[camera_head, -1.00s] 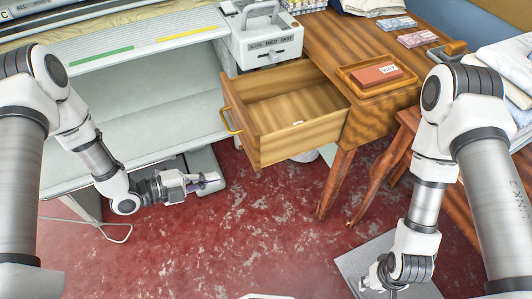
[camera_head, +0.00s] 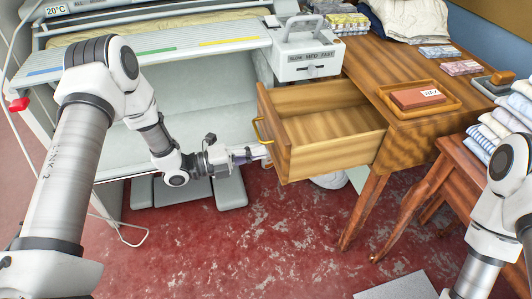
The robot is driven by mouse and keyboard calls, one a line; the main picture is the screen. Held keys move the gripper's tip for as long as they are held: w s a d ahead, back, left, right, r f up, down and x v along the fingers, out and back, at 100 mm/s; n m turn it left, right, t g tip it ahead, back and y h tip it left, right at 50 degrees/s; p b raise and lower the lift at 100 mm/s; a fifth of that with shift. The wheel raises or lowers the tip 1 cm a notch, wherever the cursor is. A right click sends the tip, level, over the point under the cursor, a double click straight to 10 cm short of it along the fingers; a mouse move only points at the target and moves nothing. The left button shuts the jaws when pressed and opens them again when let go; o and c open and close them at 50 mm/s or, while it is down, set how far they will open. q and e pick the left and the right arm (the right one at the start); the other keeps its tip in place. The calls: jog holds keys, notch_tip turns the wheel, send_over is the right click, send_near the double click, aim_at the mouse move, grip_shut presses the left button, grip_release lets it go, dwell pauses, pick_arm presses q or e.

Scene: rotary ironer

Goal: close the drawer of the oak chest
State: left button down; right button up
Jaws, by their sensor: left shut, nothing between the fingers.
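A brass-coloured handle (camera_head: 259,131) is on the drawer's left-facing front (camera_head: 274,135). My left gripper (camera_head: 262,152) is shut and empty. Its fingertips are at the lower part of the drawer front, just below the handle; I cannot tell whether they touch it. My right arm is at the right edge, and its gripper is out of view.
The rotary ironer (camera_head: 150,52) stands at the back left. A white box labelled SLOW MED FAST (camera_head: 308,62) is behind the drawer. A tray (camera_head: 450,105) with a reddish block lies on the chest. A wooden stool (camera_head: 455,165) with folded cloth is at right.

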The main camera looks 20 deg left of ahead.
pick_arm(q)
jog(key=shift+x, duration=1.25)
pick_arm(e)
jog(key=shift+f, duration=0.15)
pick_arm(q)
jog(key=shift+d, duration=0.1)
